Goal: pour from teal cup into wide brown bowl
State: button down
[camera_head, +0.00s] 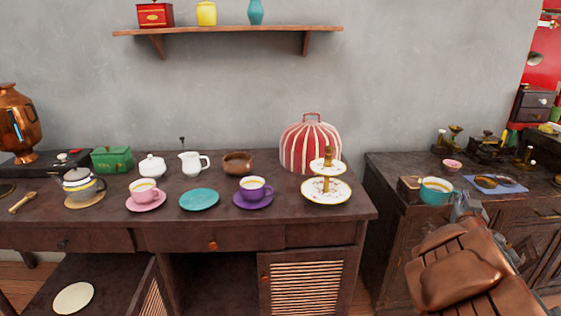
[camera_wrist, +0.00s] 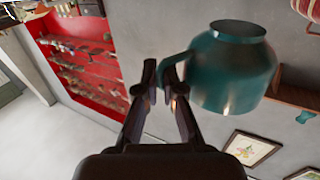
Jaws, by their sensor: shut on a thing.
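The teal cup (camera_head: 436,193) shows at the right in the head view, upright, with yellowish liquid inside. It appears in front of the right cabinet's edge. In the wrist view the teal cup (camera_wrist: 235,70) hangs from my gripper (camera_wrist: 166,78), whose fingers are shut on its handle. In the head view my gripper (camera_head: 462,207) is just right of the cup and partly hidden by my copper-coloured arm. The wide brown bowl (camera_head: 237,163) stands on the dark sideboard, left of the striped cover and well left of the cup.
On the sideboard (camera_head: 226,217), a purple cup (camera_head: 255,188), teal saucer (camera_head: 199,200), white jug (camera_head: 193,163) and tiered stand (camera_head: 327,190) surround the bowl. A striped cover (camera_head: 310,146) stands at right. A gap separates the sideboard from the right cabinet (camera_head: 392,215).

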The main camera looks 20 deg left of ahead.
aim_at(238, 165)
jog(key=u, duration=2.1)
jog(key=i, duration=1.5)
